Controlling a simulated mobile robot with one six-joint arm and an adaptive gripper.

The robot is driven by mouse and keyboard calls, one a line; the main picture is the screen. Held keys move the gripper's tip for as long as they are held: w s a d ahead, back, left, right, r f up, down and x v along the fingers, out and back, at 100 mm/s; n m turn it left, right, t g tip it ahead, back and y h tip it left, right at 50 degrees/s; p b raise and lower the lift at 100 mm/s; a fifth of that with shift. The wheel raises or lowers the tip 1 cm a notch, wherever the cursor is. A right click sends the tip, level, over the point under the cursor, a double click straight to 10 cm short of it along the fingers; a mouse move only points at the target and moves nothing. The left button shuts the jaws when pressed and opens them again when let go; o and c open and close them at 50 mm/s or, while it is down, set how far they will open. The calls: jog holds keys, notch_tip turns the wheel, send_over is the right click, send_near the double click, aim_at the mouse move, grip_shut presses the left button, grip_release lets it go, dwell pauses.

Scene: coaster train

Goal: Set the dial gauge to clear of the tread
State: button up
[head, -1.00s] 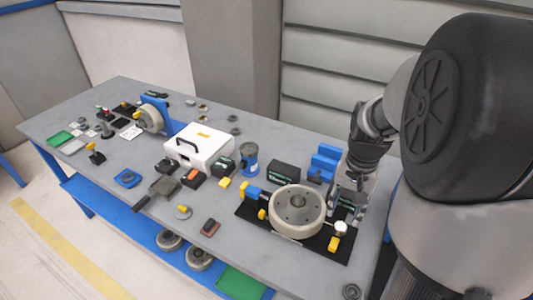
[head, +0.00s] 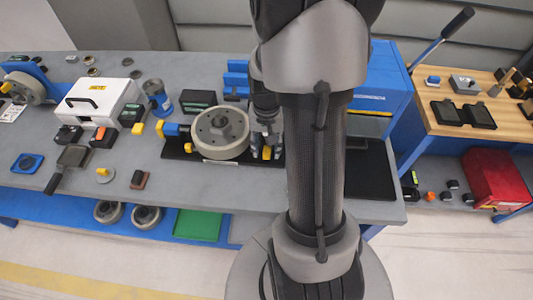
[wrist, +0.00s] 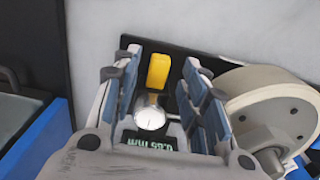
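The dial gauge (wrist: 150,118) shows in the wrist view as a pale round dial with a small green-lettered display below it. A yellow block (wrist: 158,72) is just beyond it on the black base plate. The wheel with the tread (wrist: 270,105) is to its right; in the head view the wheel (head: 218,135) lies on the same fixture. My gripper (wrist: 160,62) is open, with one finger on each side of the dial and visible gaps. Whether the gauge tip touches the tread is hidden. In the head view my gripper (head: 268,145) is beside the wheel, partly behind my arm.
A white case (head: 98,102), a blue cylinder (head: 158,100) and a black box (head: 198,100) stand left of and behind the fixture. Blue blocks (head: 236,82) are close behind the wheel. A blue cabinet (head: 385,85) stands right of my arm.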

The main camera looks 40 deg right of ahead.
jog(key=shift+f+b, duration=0.3)
jog(key=shift+f, duration=1)
jog(key=shift+c, duration=0.4)
grip_shut()
